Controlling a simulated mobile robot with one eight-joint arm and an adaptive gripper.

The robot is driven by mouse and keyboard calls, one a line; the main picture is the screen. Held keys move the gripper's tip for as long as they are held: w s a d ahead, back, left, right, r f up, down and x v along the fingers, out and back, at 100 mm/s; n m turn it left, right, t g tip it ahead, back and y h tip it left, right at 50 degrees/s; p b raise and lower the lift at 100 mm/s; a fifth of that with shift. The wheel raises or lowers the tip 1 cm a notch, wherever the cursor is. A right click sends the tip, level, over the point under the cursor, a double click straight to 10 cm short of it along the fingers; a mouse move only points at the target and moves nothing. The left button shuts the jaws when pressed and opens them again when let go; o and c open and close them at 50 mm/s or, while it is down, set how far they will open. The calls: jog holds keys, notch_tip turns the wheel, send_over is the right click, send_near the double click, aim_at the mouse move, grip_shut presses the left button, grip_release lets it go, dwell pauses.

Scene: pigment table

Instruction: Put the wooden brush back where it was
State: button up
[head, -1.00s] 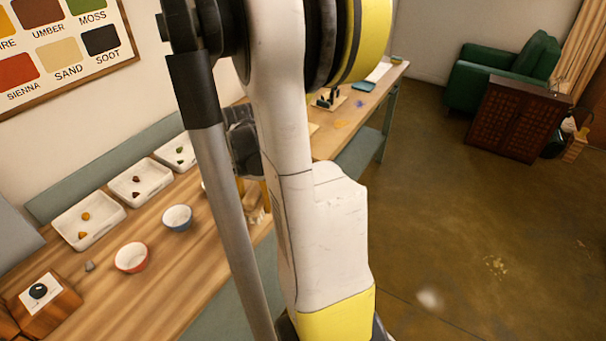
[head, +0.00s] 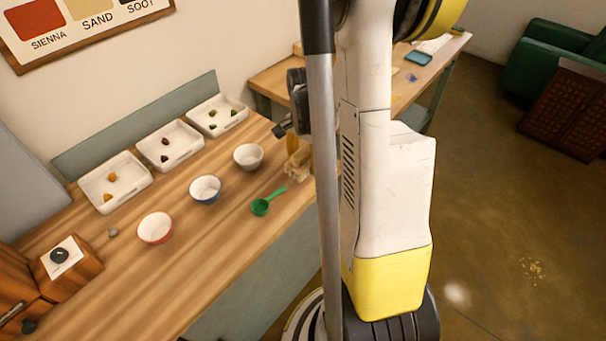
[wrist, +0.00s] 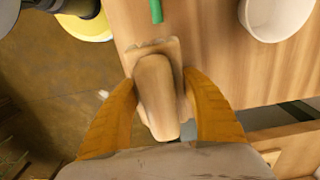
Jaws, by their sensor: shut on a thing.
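The wooden brush (wrist: 157,95) is a pale, rounded wooden piece between the two orange fingers of my gripper (wrist: 161,78) in the wrist view. The gripper is shut on it. A wider pale wooden part with an uneven edge shows at its far end; I cannot tell whether this is the brush's head or a rest under it. In the head view a pale wooden piece (head: 297,168) shows at the table's right end, below an orange finger. My arm hides much of the gripper there. I cannot tell whether the brush touches the table.
A green scoop (head: 261,206) lies near the front edge. White (head: 248,156), blue (head: 205,190) and red (head: 155,229) bowls stand on the wooden table (head: 150,285). Three white trays with pigment lumps line the back, one nearest the left (head: 116,205). Another table (head: 272,82) stands beyond.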

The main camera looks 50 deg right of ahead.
jog(key=shift+w+a+f, duration=0.15)
jog(key=shift+w+f, duration=0.05)
jog(key=shift+w, duration=0.15)
jog(key=shift+f, duration=0.2)
jog(key=shift+f+b, duration=0.85)
jog(key=shift+f, duration=0.95)
jog(key=shift+f, duration=0.15)
jog(key=o, duration=1.4)
